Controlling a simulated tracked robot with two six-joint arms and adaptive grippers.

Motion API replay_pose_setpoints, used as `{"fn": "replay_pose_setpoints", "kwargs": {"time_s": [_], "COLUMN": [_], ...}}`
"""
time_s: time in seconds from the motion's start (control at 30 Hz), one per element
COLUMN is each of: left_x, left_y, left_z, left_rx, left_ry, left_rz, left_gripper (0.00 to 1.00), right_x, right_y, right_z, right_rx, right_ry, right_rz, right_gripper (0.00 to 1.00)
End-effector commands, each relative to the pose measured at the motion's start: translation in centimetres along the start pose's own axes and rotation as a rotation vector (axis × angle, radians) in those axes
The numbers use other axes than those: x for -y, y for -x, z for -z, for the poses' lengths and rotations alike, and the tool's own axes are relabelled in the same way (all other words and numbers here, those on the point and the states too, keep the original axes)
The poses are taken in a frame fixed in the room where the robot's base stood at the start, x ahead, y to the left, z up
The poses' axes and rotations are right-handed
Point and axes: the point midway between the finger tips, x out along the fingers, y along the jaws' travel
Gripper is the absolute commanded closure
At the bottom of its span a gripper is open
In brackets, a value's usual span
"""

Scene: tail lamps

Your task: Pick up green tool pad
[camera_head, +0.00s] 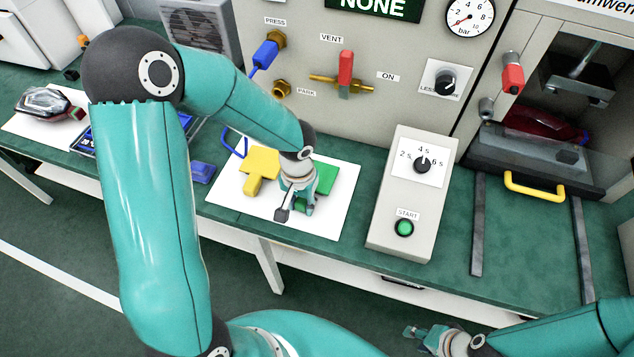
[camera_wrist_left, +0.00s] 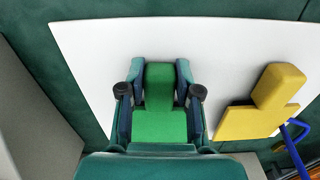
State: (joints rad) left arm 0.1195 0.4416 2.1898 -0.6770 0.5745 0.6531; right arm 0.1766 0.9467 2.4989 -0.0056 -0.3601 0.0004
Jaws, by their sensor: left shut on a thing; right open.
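The green tool pad (camera_head: 326,178) lies at the right part of a white sheet on the green bench, partly hidden by my left gripper in the head view. In the left wrist view the green tool pad (camera_wrist_left: 159,120) sits between the fingers of my left gripper (camera_wrist_left: 160,93), which are closed on its narrower block. My left gripper (camera_head: 297,208) points down at the sheet. Whether the pad touches the sheet I cannot tell. My right gripper (camera_head: 427,335) is open and empty at the bottom right, in front of the bench.
A yellow tool pad (camera_head: 261,167) lies left of the green one on the white sheet (camera_head: 230,194). A blue block (camera_head: 203,172) and a blue hose end lie nearby. A grey control box (camera_head: 411,195) with a START button stands to the right. A panel with valves rises behind.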

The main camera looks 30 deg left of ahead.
Motion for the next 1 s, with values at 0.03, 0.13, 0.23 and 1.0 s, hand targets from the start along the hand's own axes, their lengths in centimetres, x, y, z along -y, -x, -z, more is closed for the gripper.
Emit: {"fn": "replay_pose_setpoints", "kwargs": {"time_s": [0.03, 0.13, 0.23, 1.0], "left_x": [0.0, 0.0, 0.0, -0.1], "left_y": [0.0, 0.1, 0.1, 11.0], "left_z": [0.0, 0.1, 0.1, 0.2], "left_rx": [-0.001, -0.002, -0.002, -0.011], "left_ry": [0.0, 0.0, 0.0, -0.001], "left_rz": [0.0, 0.0, 0.0, -0.001], "left_gripper": [0.99, 1.0, 1.0, 1.0], "right_x": [0.0, 0.0, 0.0, 0.1], "right_y": [0.0, 0.0, 0.0, 0.3], "right_z": [0.0, 0.0, 0.0, 0.0], "right_rx": [0.0, 0.0, 0.0, 0.0], "right_ry": [0.0, 0.0, 0.0, 0.0], "right_rz": [0.0, 0.0, 0.0, 0.0], "right_gripper": [0.59, 0.59, 0.59, 0.59]}}
